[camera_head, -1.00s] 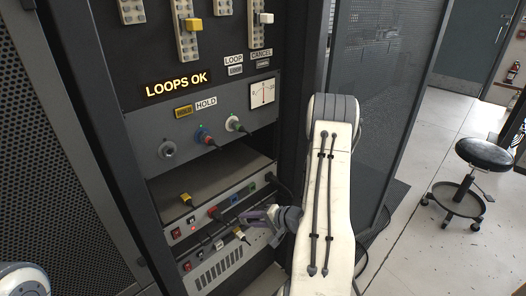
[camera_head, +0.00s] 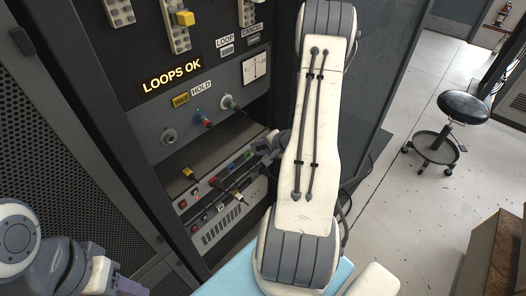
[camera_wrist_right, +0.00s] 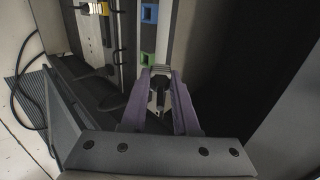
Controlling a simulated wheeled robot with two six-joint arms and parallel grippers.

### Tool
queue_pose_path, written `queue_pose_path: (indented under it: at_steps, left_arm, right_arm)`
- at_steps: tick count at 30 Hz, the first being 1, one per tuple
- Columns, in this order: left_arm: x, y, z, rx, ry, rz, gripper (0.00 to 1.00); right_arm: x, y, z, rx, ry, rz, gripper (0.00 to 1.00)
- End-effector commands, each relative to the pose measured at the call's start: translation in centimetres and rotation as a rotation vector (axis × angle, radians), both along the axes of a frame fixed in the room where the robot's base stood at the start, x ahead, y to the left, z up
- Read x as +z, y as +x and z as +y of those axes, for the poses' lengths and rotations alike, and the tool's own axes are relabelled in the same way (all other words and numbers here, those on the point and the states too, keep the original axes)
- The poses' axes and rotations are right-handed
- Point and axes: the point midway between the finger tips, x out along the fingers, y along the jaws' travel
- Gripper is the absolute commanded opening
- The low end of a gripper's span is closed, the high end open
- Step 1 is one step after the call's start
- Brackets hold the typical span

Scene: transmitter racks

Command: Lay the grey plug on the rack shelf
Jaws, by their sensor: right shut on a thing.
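My right gripper (camera_head: 264,146) is in front of the right side of the rack, largely hidden behind my own right arm in the head view. In the right wrist view its purple fingers (camera_wrist_right: 162,76) are shut on the grey plug (camera_wrist_right: 160,84), with a dark part between them. The rack shelf (camera_head: 208,148) is the flat grey surface under the socket panel, to the left of the gripper.
Below the shelf are units with red, green (camera_wrist_right: 147,58) and blue (camera_wrist_right: 149,13) sockets and cables. A mesh door (camera_head: 350,120) stands on the right, and a black stool (camera_head: 464,106) is farther right.

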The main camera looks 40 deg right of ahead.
Motion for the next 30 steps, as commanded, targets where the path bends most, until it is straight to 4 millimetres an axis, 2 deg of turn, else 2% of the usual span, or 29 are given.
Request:
queue_pose_path:
  at_steps: [22,24,30]
  left_arm:
    - [-3.2,0.0,0.0,0.000,0.000,0.000,0.50]
    - [-2.4,0.0,0.0,0.000,0.000,0.000,0.50]
    - [-1.5,0.0,0.0,0.000,-0.001,-0.001,0.50]
  right_arm:
    - [-0.7,7.6,0.6,0.002,-0.002,-0.001,0.00]
    - [-0.4,8.2,0.7,0.004,-0.001,0.000,0.00]
    - [-0.8,10.1,0.9,0.004,0.001,0.000,0.00]
